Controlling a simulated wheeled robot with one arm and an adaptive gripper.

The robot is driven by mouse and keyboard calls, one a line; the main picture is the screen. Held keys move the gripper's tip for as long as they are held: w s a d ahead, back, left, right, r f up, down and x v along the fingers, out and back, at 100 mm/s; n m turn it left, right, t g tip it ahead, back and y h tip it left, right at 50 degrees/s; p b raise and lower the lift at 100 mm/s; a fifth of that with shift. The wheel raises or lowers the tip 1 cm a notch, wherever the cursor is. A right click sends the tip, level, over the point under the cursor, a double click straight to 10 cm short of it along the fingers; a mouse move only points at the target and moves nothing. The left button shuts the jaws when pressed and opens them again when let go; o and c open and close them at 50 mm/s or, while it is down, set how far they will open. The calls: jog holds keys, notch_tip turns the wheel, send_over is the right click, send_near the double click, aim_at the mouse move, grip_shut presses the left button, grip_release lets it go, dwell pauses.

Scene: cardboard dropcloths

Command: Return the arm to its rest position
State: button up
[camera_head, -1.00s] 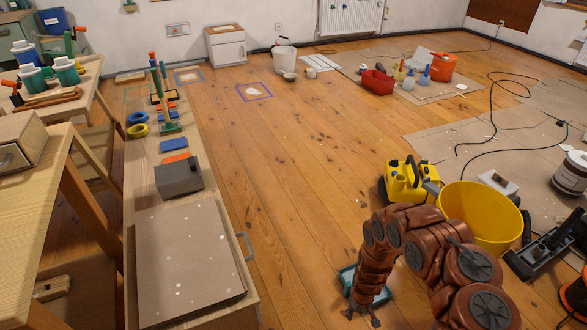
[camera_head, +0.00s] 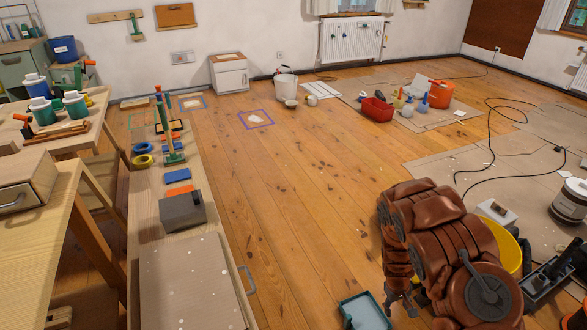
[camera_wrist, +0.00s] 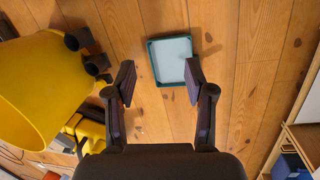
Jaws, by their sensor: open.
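My arm is a thick, reddish-brown jointed arm at the lower right of the head view, folded up close to my body. My gripper (camera_head: 402,296) hangs at its end, pointing down, partly hidden by the arm. In the wrist view my gripper (camera_wrist: 158,85) is open, its two dark fingers spread with nothing between them. Beyond the fingertips a shallow teal tray (camera_wrist: 154,62) with a pale inside lies on the wooden floor. The tray also shows at the bottom of the head view (camera_head: 366,312), left of my gripper and apart from it.
A yellow bucket (camera_wrist: 38,95) stands close to the gripper; in the head view my arm hides most of it. A long low bench (camera_head: 185,275) with a grey box (camera_head: 182,210) is on the left. The middle floor is clear.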

jog(key=s+a+r+m+p, duration=0.1)
jog(key=s+r+p, duration=0.15)
jog(key=r, duration=0.85)
jog(key=s+a+r+m+p, duration=0.1)
jog(key=s+r+p, duration=0.15)
jog(key=r, duration=0.85)
jog(key=s+a+r+m+p, duration=0.1)
jog(key=s+r+p, duration=0.15)
jog(key=r, duration=0.85)
jog(key=s+a+r+y+p, duration=0.1)
jog(key=s+a+r+p, duration=0.4)
jog(key=s+r, duration=0.6)
jog(key=s+a+r+g+y+p, duration=0.1)
jog(key=s+a+r+p, duration=0.4)
jog(key=s+r, duration=0.7)
jog(key=shift+s+a+r, duration=0.2)
jog(key=shift+a+r, duration=0.75)
jog(key=shift+r, duration=0.4)
